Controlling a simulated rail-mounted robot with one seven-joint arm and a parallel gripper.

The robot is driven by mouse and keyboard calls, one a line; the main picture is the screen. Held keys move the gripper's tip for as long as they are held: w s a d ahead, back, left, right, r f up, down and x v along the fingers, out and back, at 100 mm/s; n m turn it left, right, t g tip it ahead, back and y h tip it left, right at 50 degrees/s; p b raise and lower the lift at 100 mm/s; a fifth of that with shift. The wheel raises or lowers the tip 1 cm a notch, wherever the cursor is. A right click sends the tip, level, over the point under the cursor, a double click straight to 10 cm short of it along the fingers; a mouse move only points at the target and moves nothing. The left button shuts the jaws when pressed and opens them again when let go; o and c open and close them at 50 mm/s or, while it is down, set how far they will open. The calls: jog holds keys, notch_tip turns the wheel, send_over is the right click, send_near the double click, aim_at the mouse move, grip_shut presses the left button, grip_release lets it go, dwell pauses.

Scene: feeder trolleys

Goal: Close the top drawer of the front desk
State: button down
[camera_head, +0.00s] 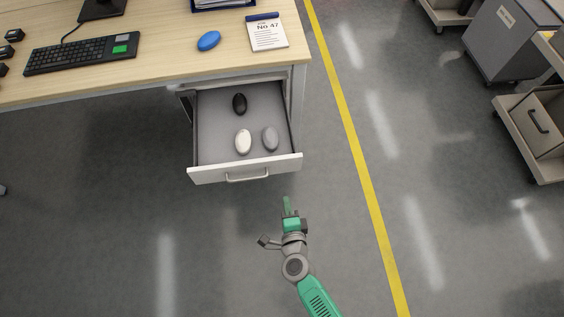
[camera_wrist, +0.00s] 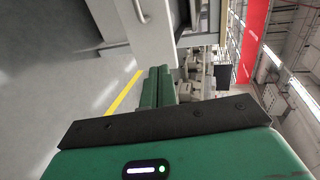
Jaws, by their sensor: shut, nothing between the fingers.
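The top drawer (camera_head: 205,176) of the desk (camera_head: 150,66) stands pulled out, with a white front and a grey bar handle (camera_head: 248,177). A black, a white and a grey computer mouse lie inside it. My gripper (camera_head: 287,203) is shut and empty, just in front of the right part of the drawer front and apart from it in the head view. In the wrist view the green fingers (camera_wrist: 158,88) are together, and a white front with a handle (camera_wrist: 139,12) shows beyond them at the top.
On the desk are a keyboard (camera_head: 80,54), a blue mouse (camera_head: 209,40) and a notepad (camera_head: 267,33). A yellow floor line (camera_head: 350,137) runs to the right. Trolleys (camera_head: 530,135) stand at the far right. The floor before the drawer is clear.

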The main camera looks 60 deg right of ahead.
jog(key=b, duration=0.5)
send_near(278, 162)
notch_tip(278, 162, down, 2)
jog(key=d, duration=0.1)
jog(key=w+d, duration=0.3)
jog(key=d, duration=0.1)
jog(key=shift+w+b, duration=0.35)
